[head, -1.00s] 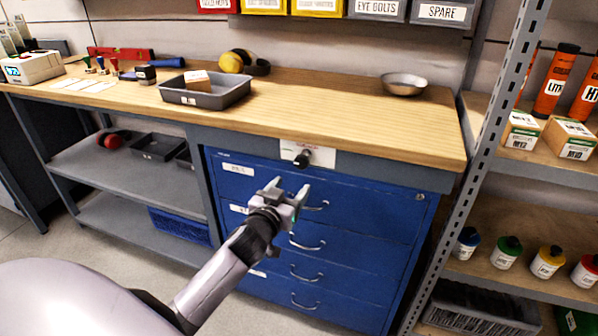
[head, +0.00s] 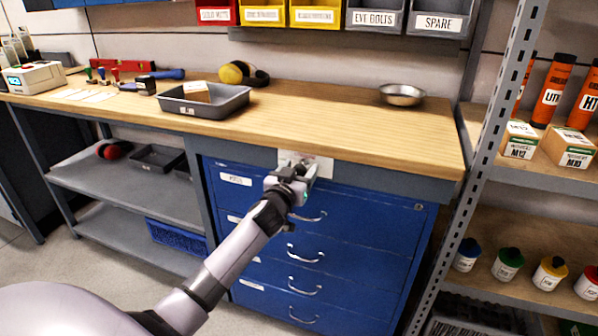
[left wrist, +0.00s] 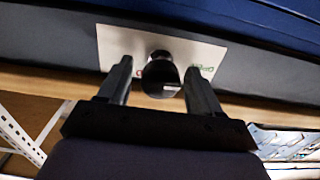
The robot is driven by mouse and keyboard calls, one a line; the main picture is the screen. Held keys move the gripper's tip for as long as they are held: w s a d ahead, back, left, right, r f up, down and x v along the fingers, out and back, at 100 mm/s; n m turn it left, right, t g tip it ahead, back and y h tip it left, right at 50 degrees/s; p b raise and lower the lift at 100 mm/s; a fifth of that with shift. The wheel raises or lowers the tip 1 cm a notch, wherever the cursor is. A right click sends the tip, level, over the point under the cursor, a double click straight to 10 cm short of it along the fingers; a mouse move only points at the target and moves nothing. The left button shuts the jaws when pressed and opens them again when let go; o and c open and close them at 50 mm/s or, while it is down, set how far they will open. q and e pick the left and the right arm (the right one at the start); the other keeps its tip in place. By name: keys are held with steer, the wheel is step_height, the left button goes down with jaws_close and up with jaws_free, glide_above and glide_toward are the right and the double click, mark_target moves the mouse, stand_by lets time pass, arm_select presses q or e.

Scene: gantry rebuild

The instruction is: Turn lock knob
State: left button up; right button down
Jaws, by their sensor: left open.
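The lock knob (left wrist: 161,74) is black and round with a pale mark near its edge. It sits on a white plate (left wrist: 112,45) with small red and green lettering, which also shows under the bench top in the head view (head: 324,167). My left gripper (left wrist: 159,68) is open, with one finger on each side of the knob. I cannot tell whether either finger touches it. In the head view my left gripper (head: 297,170) hides the knob and part of the plate. My right gripper is in neither view.
Blue drawers (head: 362,213) with metal handles lie below the plate. The wooden bench top (head: 330,120) overhangs it and carries a grey tray (head: 235,103) and a metal bowl (head: 402,94). A metal shelf post (head: 490,150) stands at the right.

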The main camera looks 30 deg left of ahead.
arm_select(q)
steer(key=c, duration=1)
steer(key=shift+m, duration=0.5)
steer(key=m, duration=0.8)
steer(key=shift+d+p, duration=0.15)
steer(key=shift+p, duration=0.15)
steer(key=m, duration=0.5)
steer(key=shift+w+m, duration=0.1)
steer(key=shift+m, duration=0.3)
steer(key=shift+d+f+m, duration=0.1)
steer(key=shift+m, duration=1.5)
